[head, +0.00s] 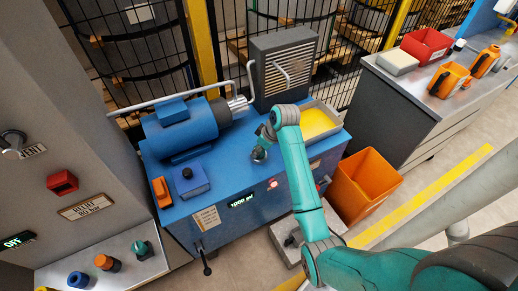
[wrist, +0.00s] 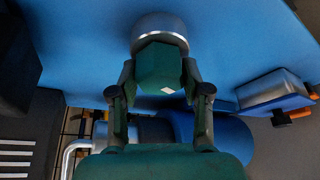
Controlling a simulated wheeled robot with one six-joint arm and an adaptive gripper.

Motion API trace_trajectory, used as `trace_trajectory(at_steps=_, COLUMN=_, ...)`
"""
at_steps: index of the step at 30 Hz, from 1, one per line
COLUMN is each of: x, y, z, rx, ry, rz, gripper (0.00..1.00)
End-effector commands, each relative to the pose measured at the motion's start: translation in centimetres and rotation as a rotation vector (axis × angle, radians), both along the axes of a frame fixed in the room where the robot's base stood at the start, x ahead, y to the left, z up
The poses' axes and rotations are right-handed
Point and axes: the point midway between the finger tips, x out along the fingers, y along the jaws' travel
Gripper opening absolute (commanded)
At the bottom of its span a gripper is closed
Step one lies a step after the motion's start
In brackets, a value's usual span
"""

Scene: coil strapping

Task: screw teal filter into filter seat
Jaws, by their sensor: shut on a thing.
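My gripper (wrist: 160,82) is shut on a dark teal, six-sided block, which I take to be the teal filter (wrist: 158,66). A small pale patch shows on its face. Past the filter, a round silver ring (wrist: 159,24), which looks like the filter seat, sits on the blue bench top. The filter overlaps the ring in the wrist view; how far it sits in is hidden. In the head view my gripper (head: 263,138) is low over the bench, just above the silver seat (head: 259,154), and the filter is hard to make out.
On the blue bench (head: 235,178) stand a blue motor (head: 180,130), a grey vented box (head: 283,65), a yellow-filled tray (head: 318,122) and a small blue box (head: 190,179). A shelf at lower left holds blue, orange and teal-topped pieces (head: 140,247). An orange bin (head: 363,187) stands right.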

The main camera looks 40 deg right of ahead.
Motion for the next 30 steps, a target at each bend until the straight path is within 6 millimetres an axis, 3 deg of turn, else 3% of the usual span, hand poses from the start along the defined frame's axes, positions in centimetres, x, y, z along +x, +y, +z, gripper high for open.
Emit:
trace_trajectory(at_steps=19, x=-0.06, y=0.1, z=-0.02, rx=-0.001, ry=0.0, rz=-0.631, gripper=0.0)
trace_trajectory(at_steps=30, x=-0.08, y=0.02, z=0.0, rx=0.0, ry=-0.001, rz=-0.698, gripper=0.0)
